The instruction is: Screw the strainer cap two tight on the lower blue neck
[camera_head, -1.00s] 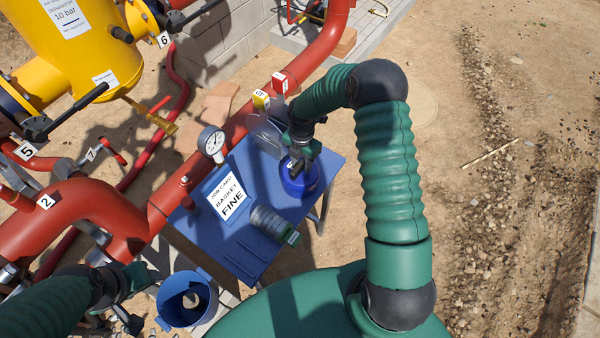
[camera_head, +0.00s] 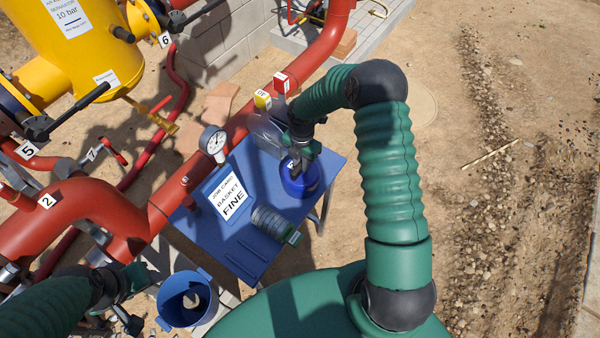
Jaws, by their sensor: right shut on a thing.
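A round blue strainer piece (camera_head: 300,180) stands at the right side of the blue table (camera_head: 236,250). My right gripper (camera_head: 297,164) comes down over it from above and is shut on a small part at its top, which looks like the cap; the fingers hide most of it. I cannot tell the neck from the cap at this size. My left gripper (camera_head: 125,300) is at the lower left, beside a blue bucket, and its fingers are too small and dark to read.
A metal mesh basket (camera_head: 268,222) lies on the table near a job card (camera_head: 228,195) reading "BASKET FINE". A gauge (camera_head: 213,140) and red pipes (camera_head: 100,212) stand along the left. A blue bucket (camera_head: 182,300) stands in front. Open dirt lies to the right.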

